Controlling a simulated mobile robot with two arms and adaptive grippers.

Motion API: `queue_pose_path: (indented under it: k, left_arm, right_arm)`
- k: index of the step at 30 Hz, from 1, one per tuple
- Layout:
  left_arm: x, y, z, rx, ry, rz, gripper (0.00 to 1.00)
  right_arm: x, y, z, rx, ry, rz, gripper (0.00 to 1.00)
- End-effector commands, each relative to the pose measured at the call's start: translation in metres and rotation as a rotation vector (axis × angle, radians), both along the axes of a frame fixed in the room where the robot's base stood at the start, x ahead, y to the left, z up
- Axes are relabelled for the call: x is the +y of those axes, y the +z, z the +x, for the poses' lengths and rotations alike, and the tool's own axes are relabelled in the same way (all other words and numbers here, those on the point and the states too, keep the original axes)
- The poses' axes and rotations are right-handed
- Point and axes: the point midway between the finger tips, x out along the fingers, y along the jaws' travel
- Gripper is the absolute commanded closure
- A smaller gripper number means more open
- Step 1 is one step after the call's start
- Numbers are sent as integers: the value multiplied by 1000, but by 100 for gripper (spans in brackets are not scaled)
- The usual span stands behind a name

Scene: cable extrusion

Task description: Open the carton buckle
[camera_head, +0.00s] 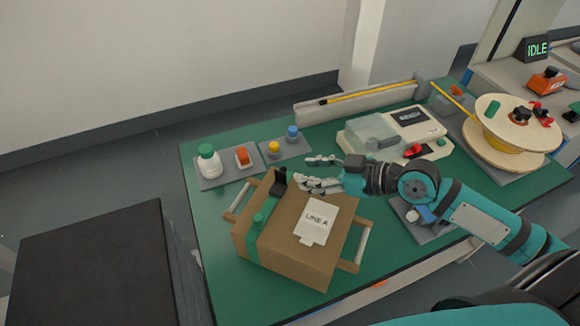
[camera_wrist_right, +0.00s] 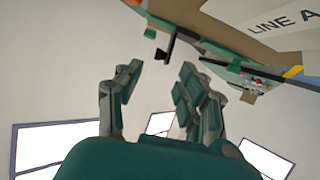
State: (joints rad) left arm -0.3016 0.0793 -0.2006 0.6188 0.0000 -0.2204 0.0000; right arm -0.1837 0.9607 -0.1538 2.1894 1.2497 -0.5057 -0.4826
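A brown carton (camera_head: 281,222) with a white "LINE A" label (camera_head: 316,220) stands on the green table. A green strap with a green piece (camera_head: 258,221) runs along its left side. A black buckle part (camera_head: 279,181) stands up at the carton's far edge; a black part also shows in the right wrist view (camera_wrist_right: 164,47). My right gripper (camera_head: 314,172) is over the carton's far side, to the right of the black part and apart from it. In the wrist view its fingers (camera_wrist_right: 160,82) are spread with nothing between them. My left gripper is not in view.
Trays with a white bottle (camera_head: 209,160) and small coloured items lie behind the carton to the left. A sealing device (camera_head: 411,125) and a cable spool (camera_head: 498,123) stand at the right. A dark block (camera_head: 95,263) is at the left. The table left of the carton is clear.

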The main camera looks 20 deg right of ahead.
Motion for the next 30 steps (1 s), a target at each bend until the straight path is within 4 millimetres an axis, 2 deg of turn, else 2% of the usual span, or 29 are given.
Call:
queue_pose_path:
  k: [3,9,21,23,30]
  left_arm:
    - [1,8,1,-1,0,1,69]
    - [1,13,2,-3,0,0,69]
    - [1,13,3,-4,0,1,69]
    - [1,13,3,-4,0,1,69]
    - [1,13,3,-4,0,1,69]
  right_arm:
    - [15,-5,17,-2,-3,7,61]
    - [31,-17,33,0,-2,3,61]
    - [37,-22,38,1,0,0,61]
    - [37,-22,38,1,0,0,66]
    - [36,-22,38,1,0,-1,97]
